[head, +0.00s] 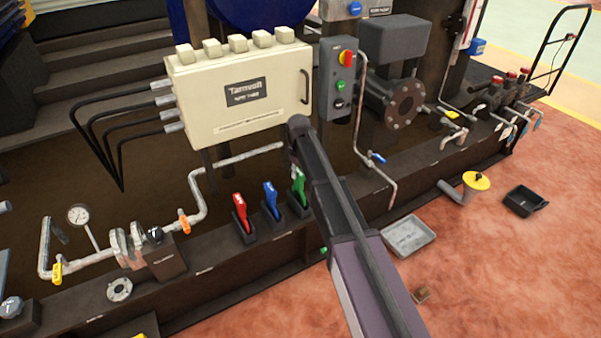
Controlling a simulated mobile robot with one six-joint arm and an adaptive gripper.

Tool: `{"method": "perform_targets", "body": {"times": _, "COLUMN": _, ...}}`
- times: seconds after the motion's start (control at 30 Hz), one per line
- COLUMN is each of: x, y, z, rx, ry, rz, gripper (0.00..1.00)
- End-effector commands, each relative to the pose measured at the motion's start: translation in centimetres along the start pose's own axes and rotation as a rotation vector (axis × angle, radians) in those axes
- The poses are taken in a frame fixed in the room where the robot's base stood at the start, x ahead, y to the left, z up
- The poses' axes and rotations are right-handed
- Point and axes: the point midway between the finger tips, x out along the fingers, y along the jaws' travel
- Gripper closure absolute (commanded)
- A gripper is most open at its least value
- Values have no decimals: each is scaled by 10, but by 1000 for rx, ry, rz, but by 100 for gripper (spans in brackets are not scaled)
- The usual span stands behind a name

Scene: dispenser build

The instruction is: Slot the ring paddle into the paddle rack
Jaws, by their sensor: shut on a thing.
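My gripper cannot be made out in the head view; only my arm shows, rising from the bottom edge to a dark joint below the cream control box. Whatever my gripper holds is hidden too. I cannot pick out the ring paddle for certain. A small grey ring-shaped piece (120,289) lies on the front beam at lower left, below a pair of flanges (129,246) in the pipe. I cannot tell whether it is the paddle. A dark brown block (166,263) stands right of the flanges; I cannot tell whether it is the paddle rack.
Red (241,207), blue (271,196) and green (299,184) handles stand in dark holders on the beam, the green one beside my arm. The cream control box (235,98) stands behind. A grey tray (409,236) and a black tray (524,201) lie on the reddish floor.

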Motion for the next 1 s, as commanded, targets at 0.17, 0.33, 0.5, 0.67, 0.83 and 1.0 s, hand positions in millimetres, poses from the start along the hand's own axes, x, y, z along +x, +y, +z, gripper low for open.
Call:
{"method": "perform_targets", "body": {"times": 0.17, "x": 5, "y": 0, "z": 0, "rx": 0, "ry": 0, "rz": 0, "gripper": 100}}
{"method": "perform_targets", "body": {"times": 0.33, "x": 8, "y": 0, "z": 0, "rx": 0, "ry": 0, "rz": 0, "gripper": 100}}
{"method": "perform_targets", "body": {"times": 0.5, "x": 12, "y": 0, "z": 0, "rx": 0, "ry": 0, "rz": 0, "gripper": 100}}
{"method": "perform_targets", "body": {"times": 0.67, "x": 13, "y": 0, "z": 0, "rx": 0, "ry": 0, "rz": 0, "gripper": 100}}
{"method": "perform_targets", "body": {"times": 0.83, "x": 13, "y": 0, "z": 0, "rx": 0, "ry": 0, "rz": 0, "gripper": 100}}
{"method": "perform_targets", "body": {"times": 1.0, "x": 13, "y": 0, "z": 0, "rx": 0, "ry": 0, "rz": 0, "gripper": 100}}
